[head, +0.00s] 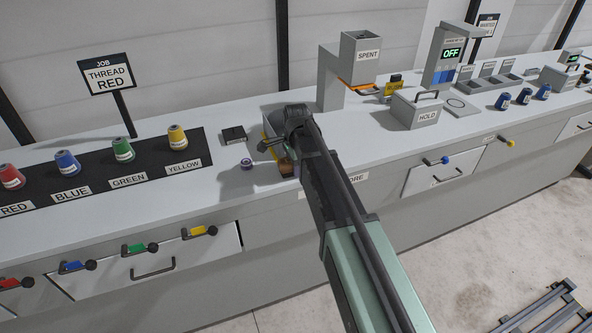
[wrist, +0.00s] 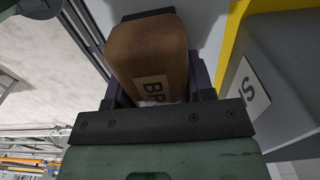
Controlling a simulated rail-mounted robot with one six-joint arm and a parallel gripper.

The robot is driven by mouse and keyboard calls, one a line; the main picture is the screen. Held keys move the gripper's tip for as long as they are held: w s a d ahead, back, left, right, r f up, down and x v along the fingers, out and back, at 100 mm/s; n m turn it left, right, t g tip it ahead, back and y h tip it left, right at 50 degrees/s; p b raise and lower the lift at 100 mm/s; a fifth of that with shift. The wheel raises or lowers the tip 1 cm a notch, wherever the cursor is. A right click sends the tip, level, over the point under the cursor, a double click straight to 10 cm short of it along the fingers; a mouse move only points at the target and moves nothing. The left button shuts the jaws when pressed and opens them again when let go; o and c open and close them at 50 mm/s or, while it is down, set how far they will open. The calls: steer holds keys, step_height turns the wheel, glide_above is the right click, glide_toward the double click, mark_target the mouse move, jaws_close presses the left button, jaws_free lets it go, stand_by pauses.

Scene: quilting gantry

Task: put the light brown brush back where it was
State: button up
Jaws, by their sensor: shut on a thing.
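The light brown brush (wrist: 146,50) fills the middle of the wrist view, a brown block with a pale label whose visible letters read "BR". My gripper (wrist: 155,92) is shut on it, with dark fingers at both sides of its lower part. In the head view the brush (head: 286,168) shows only as a small brown patch below my gripper (head: 281,152), near the counter's front edge. My arm hides most of it. I cannot tell whether the brush touches the counter.
A grey bin with a yellow edge (wrist: 284,75) stands close to the right of the brush. A small purple item (head: 246,162) and a dark flat block (head: 234,135) lie to the left on the counter. The SPENT stand (head: 360,55) and HOLD box (head: 415,110) are to the right.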

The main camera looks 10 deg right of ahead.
steer(key=shift+f, duration=0.2)
steer(key=o, duration=1)
steer(key=shift+r, duration=0.1)
steer(key=shift+o, duration=0.2)
step_height(320, 180, up, 13)
steer(key=p, duration=1.2)
steer(key=s+n, duration=1.6)
steer(key=s, duration=0.8)
steer(key=shift+s+f, duration=0.25)
steer(key=shift+f, duration=0.1)
steer(key=shift+f, duration=0.2)
